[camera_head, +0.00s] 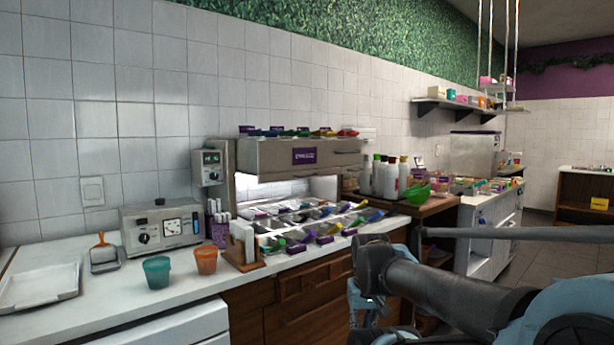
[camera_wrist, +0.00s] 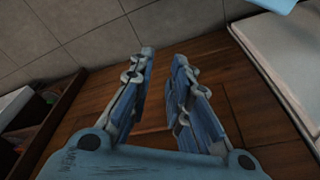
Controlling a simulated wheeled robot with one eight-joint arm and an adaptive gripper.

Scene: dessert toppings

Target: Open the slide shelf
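I cannot tell for certain which part is the slide shelf. A grey panel unit (camera_head: 300,157) with a purple label hangs above the topping station on the counter. Coloured scoops lie along its top, and topping trays (camera_head: 305,222) sit below it. Wooden drawer fronts (camera_head: 310,290) are under the counter. My gripper (camera_head: 362,305) is low in front of these drawer fronts, partly behind my arm in the head view. In the wrist view its two blue fingers (camera_wrist: 163,65) stand apart with nothing between them, and wooden panelling is behind them. No handle shows between the fingers.
The white counter (camera_head: 100,305) holds an orange cup (camera_head: 206,260), a teal cup (camera_head: 157,271), a white tray (camera_head: 40,287) and a grey appliance (camera_head: 160,226). Bottles (camera_head: 390,177) and a green bowl (camera_head: 418,194) stand right of the station. Floor (camera_head: 510,255) is open at the right.

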